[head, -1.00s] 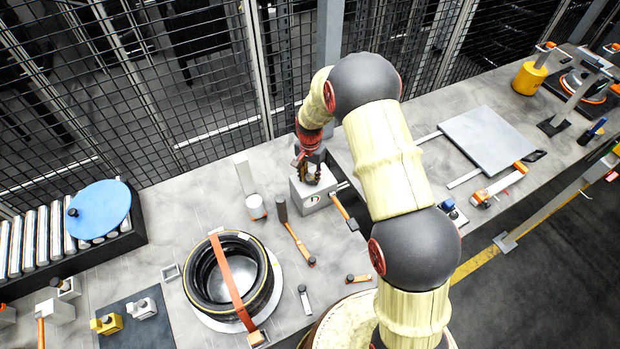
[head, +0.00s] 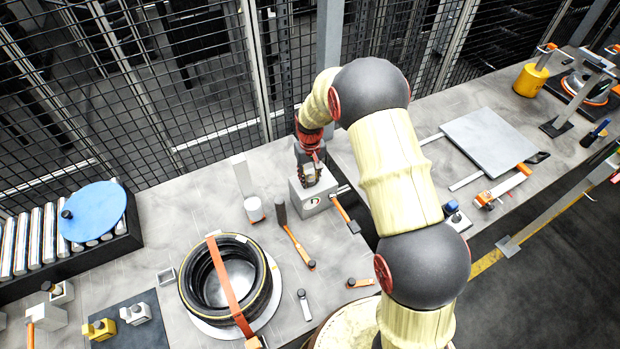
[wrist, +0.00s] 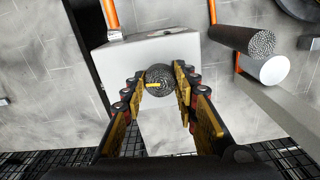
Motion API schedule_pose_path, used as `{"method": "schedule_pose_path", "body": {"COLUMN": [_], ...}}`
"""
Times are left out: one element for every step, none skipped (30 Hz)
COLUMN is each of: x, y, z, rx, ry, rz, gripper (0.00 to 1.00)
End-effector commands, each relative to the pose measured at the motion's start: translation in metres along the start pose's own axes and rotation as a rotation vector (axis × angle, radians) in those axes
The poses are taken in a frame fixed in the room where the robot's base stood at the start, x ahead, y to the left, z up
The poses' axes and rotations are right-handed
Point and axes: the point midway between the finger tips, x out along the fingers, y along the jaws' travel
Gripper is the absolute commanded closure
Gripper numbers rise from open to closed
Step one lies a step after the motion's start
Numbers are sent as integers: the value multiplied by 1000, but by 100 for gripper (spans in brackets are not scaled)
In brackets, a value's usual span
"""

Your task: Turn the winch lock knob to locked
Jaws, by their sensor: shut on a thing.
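The winch is a light grey box (head: 312,201) near the back of the bench, with a crank and orange handle (head: 343,209) on its right side. A small red and green mark shows on its front face. On top is the round dark lock knob (wrist: 160,76) with a yellow pointer bar, which points left in the wrist view. My gripper (head: 311,178) reaches down from above and is shut on the knob, one finger on each side. In the head view the fingers hide the knob. I cannot read any locked or unlocked label.
A dark-headed mallet (head: 293,235) and a white cylinder (head: 253,209) stand close left of the winch. A tyre (head: 190,288) with a red strap lies at the front left. A dark gap in the bench runs right of the winch; wire fencing is behind.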

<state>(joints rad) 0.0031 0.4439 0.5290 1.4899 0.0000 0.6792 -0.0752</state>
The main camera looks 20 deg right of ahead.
Motion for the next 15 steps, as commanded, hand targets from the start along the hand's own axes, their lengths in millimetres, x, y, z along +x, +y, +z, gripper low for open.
{"method": "schedule_pose_path", "body": {"x": [0, 0, 0, 0, 0, 0, 0, 0, 0, 0, 0, 0, -1, -1, -1], "y": [0, 0, 0, 0, 0, 0, 0, 0, 0, 0, 0, 0, 0, 0, 0], "z": [-1, -1, -1, -1, -1, -1, -1, -1, -1, -1, -1, -1, -1, -1, -1], "rx": [-23, -39, -56, -69, -79, -93, -101, -108, -117, -123, -127, -132, -135, -137, -139], "ry": [2, 2, 2, 2, 2, 2, 3, 3, 3, 3, 3, 3, 3, 3, 3], "rz": [0, 0, 0, 0, 0, 0, 0, 0, 0, 0, 0, 0, 0, 0, 0], "gripper": [96, 96, 96, 96, 96, 96, 96, 96, 96, 96, 96, 96, 96, 96, 96]}}
